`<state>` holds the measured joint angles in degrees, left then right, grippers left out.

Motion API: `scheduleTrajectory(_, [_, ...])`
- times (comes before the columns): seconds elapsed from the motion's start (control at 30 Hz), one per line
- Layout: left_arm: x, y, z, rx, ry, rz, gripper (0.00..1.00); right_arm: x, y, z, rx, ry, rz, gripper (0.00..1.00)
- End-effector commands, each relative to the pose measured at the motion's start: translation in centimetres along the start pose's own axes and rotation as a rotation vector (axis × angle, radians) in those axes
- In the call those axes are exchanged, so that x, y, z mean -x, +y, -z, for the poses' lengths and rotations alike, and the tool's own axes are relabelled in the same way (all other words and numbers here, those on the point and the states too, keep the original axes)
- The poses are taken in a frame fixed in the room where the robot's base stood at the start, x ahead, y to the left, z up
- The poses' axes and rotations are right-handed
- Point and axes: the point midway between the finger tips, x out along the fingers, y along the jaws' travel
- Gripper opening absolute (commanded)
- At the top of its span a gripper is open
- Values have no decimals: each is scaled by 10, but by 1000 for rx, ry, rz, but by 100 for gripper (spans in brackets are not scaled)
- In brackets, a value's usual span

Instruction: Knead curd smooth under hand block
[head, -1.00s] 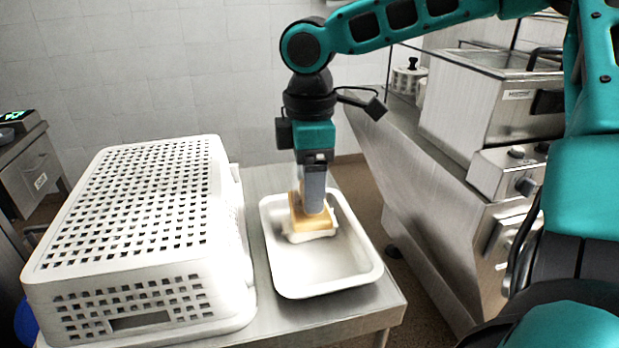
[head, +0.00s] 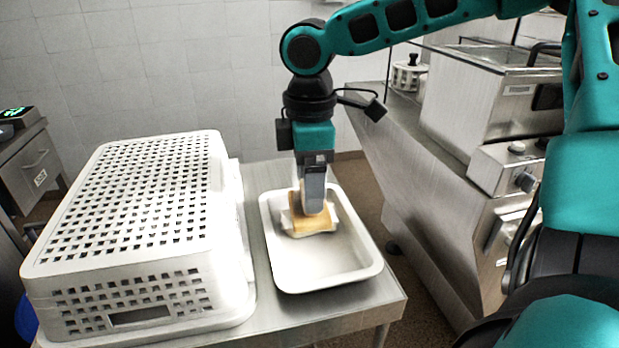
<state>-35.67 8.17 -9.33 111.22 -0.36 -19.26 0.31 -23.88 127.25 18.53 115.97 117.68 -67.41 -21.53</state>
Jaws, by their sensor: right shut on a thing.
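My right gripper (head: 313,205) points straight down over the white tray (head: 330,284) and is shut on the wooden hand block (head: 312,224). The block is yellowish and sits low in the back half of the tray. The white curd (head: 286,217) shows around the block's edges, mostly at its left and back. The block covers most of the curd, so its surface there is hidden. The block appears to rest on the curd. My left gripper is not in view.
An upturned white perforated basket (head: 140,200) fills the left of the steel table (head: 262,326), close beside the tray. Steel equipment (head: 430,190) stands to the right, across a gap. The front half of the tray is empty.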

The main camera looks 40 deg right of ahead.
Motion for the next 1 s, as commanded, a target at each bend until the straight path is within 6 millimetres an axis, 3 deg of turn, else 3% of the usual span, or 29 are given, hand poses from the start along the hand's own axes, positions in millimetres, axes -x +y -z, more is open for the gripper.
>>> scheduleTrajectory(0.33, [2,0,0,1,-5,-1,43,1,-1,0,0,0,3,40])
scheduleTrajectory(0.67, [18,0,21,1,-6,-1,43,28,0,0,0,1,1,40])
scheduleTrajectory(1.0, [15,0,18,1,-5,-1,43,53,0,0,0,1,-1,40])
